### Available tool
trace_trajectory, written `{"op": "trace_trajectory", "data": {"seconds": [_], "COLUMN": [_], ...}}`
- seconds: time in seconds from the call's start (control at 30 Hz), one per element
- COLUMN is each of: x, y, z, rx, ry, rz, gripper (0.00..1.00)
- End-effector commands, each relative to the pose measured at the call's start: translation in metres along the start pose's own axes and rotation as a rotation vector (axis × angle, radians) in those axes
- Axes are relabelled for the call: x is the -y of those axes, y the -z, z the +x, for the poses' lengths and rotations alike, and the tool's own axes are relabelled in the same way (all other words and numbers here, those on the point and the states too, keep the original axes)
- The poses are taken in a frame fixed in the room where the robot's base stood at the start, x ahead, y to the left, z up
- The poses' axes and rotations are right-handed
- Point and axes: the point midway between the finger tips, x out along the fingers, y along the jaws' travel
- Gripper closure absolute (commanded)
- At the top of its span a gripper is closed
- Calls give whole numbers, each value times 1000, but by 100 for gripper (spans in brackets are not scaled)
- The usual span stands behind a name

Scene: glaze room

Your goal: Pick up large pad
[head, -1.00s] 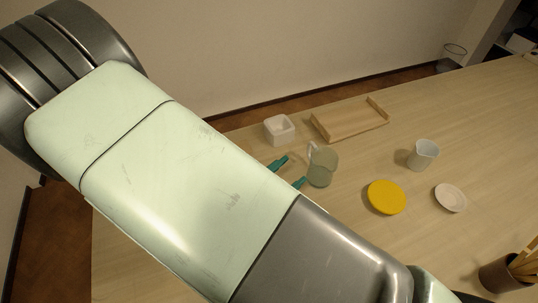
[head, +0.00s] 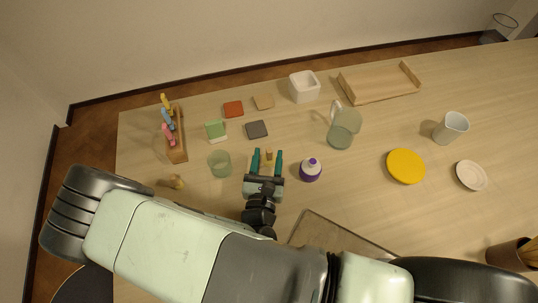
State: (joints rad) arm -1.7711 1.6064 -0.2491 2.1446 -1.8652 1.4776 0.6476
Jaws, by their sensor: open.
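My gripper (head: 267,158) points away from me over the left-middle of the table, its two teal fingers apart. A pale tan block-like piece (head: 269,155) shows between the fingers; I cannot tell whether it touches them. Several small flat square pads lie beyond the fingertips: a dark grey one (head: 257,130), a red one (head: 233,109) and a tan one (head: 264,102). A green and white block (head: 216,131) stands to their left. I cannot tell which of these is the large pad.
A clear green cup (head: 220,164) is left of my gripper, and a purple-and-white bottle (head: 311,169) is right of it. A glass jug (head: 344,128), white box (head: 304,87), wooden tray (head: 380,84) and yellow disc (head: 406,166) stand farther right. A wooden rack (head: 177,150) is at left.

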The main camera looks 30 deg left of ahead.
Motion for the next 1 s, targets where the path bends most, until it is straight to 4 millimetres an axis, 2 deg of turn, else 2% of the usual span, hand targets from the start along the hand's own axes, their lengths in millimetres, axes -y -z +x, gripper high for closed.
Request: {"op": "trace_trajectory", "data": {"seconds": [0.23,0.57,1.0], "x": [0,0,0], "y": [0,0,-5], "z": [2,2,2], "rx": [-1,-1,0], "ry": [1,1,2], "rz": [0,0,0], "gripper": [50,99,100]}}
